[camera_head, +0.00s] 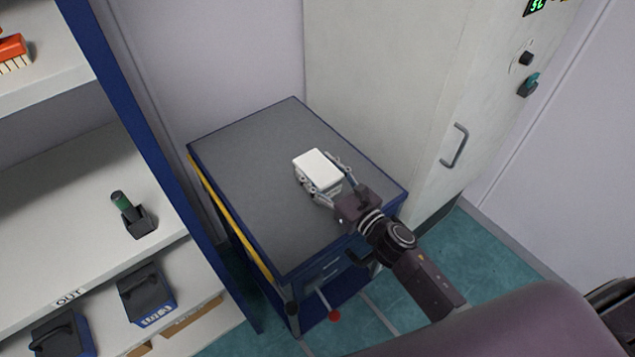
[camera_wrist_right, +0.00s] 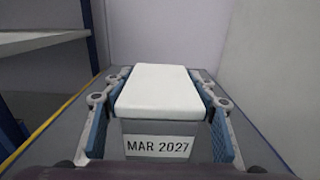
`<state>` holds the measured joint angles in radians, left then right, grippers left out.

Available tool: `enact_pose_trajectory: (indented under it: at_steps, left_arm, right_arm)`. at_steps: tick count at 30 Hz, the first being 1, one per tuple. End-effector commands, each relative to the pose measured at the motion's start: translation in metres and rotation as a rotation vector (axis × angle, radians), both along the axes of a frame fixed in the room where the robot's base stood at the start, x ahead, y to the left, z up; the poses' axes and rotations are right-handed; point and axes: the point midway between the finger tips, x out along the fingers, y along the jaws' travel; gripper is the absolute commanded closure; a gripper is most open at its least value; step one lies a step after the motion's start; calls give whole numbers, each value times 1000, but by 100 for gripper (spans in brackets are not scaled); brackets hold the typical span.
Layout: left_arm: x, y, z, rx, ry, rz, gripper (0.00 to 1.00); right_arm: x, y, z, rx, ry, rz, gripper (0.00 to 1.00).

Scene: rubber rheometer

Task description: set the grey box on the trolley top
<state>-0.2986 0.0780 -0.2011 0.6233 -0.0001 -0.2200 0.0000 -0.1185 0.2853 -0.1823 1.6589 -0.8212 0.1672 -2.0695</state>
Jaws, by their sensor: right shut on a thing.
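The grey box (camera_head: 325,183) has a white lid and is over the grey top of the trolley (camera_head: 250,160). In the right wrist view the box (camera_wrist_right: 157,146) carries the label "MAR 2027" on its near side. My right gripper (camera_head: 322,184) is shut on it, with one finger along each side. The box looks level and upright. I cannot tell whether its underside touches the trolley top or is slightly above it. The trolley top also shows around the box in the right wrist view (camera_wrist_right: 62,130). My left gripper is not in view.
A shelf unit (camera_head: 75,185) with a blue upright stands left of the trolley, holding a dark device with a green top (camera_head: 132,214) and dark blue-black cases (camera_head: 146,293). A tall pale cabinet (camera_head: 390,90) with a handle stands behind and right. The rest of the trolley top is bare.

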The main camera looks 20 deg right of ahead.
Motion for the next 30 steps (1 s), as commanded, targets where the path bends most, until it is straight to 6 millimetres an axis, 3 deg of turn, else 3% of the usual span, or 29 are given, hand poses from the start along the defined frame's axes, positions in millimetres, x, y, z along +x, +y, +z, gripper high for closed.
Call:
enact_pose_trajectory:
  at_steps: [11, 24, 25, 30]
  left_arm:
    - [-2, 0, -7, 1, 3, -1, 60]
    - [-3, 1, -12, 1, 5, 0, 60]
    - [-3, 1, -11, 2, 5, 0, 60]
    - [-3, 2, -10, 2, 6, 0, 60]
  right_arm:
    - [1, 1, -37, 5, -4, 0, 90]
    - [0, 1, -44, 2, -6, 2, 90]
    - [0, 0, -45, 1, -2, 1, 46]
    - [0, 0, -44, 0, -1, 1, 30]
